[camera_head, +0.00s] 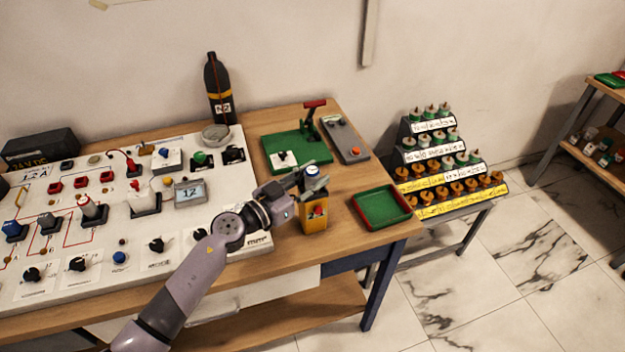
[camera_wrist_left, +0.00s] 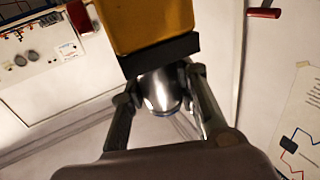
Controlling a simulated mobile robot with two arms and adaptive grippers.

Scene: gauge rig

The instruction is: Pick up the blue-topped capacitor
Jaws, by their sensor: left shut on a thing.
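I cannot tell whether that end is still inside the box. My right gripper is not in view.
A green tray with a red edge (camera_head: 383,208) lies right of the box. A green board with a red-handled press (camera_head: 296,150) and a grey plate (camera_head: 346,139) lie behind. The large white panel (camera_head: 110,215) fills the left. A stepped rack (camera_head: 445,170) stands at right.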

